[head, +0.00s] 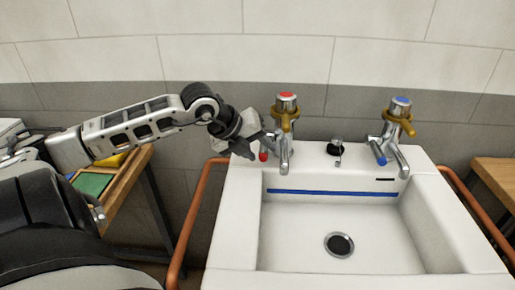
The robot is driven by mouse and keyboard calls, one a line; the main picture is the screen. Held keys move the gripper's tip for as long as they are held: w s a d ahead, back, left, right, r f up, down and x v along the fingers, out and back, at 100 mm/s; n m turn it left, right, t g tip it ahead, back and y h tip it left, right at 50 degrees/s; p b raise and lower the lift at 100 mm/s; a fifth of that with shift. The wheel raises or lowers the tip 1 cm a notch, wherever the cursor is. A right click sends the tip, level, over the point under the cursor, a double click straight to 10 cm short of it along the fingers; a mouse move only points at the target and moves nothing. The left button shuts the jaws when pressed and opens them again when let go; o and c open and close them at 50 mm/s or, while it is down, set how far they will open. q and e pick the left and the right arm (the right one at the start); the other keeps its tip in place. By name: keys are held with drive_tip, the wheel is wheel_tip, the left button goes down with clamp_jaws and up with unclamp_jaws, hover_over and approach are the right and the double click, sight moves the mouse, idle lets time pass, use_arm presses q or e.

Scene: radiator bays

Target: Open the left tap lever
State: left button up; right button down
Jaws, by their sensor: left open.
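The left tap (286,112) is chrome with a red cap and a brass collar, and it stands on the back left of the white sink (245,200). Its lever (264,155) has a red tip and points down at the left of the spout. My left gripper (252,150) is open at the left of this tap, its fingers close beside the lever. I cannot tell whether they touch it. The right tap (399,125) has a blue cap and a lever with a blue tip (381,160). My right gripper is not in view.
A small chrome and black fitting (336,150) stands between the taps. The basin is empty, with a dark drain (339,245). Copper pipes (192,215) run beside the sink. A wooden table (130,170) with a green item stands at left, another table (495,180) at right.

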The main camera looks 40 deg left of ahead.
use_arm(q)
clamp_jaws()
drive_tip(key=shift+w, duration=0.1)
